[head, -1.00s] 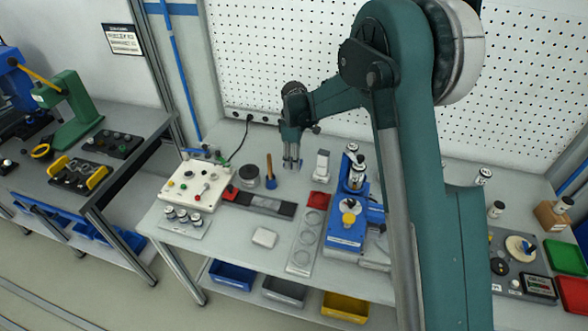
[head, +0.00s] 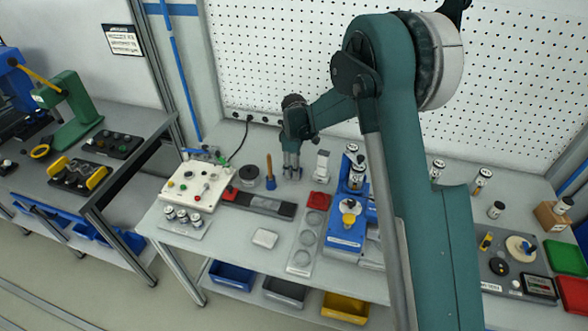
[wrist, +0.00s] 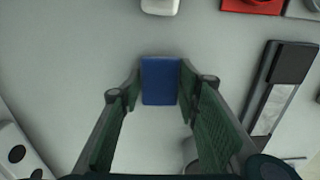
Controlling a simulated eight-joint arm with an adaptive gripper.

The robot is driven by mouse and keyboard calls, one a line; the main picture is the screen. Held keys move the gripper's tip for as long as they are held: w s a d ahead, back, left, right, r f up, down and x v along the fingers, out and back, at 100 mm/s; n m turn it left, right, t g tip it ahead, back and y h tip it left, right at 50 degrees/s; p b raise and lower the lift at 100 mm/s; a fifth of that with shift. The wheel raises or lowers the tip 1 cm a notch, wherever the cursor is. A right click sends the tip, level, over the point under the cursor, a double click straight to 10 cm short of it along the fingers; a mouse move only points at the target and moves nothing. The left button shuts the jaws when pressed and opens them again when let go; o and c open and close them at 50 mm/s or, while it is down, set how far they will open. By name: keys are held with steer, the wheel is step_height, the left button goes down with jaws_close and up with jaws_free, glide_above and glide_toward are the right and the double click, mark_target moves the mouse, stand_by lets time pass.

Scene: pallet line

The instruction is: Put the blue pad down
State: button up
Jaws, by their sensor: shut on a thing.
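The blue pad (wrist: 160,81) is a small flat rectangular piece between my fingertips in the wrist view. My gripper (wrist: 160,83) is shut on it, with a finger along its left and right sides. In the head view my gripper (head: 292,174) points down over the back part of the grey bench (head: 222,247), behind the dark strip. The pad cannot be made out in the head view. I cannot tell whether its underside touches the bench.
A dark strip (head: 258,204), a red block (head: 319,201), a white block (head: 322,165) and a wooden-handled tool (head: 270,172) stand around my gripper. A blue fixture (head: 345,233) is to the right.

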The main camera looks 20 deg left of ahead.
steer(key=shift+f, duration=0.15)
steer(key=o, duration=0.8)
steer(key=shift+c, duration=0.2)
step_height(320, 180, up, 12)
steer(key=shift+r, duration=0.2)
stand_by(0.8)
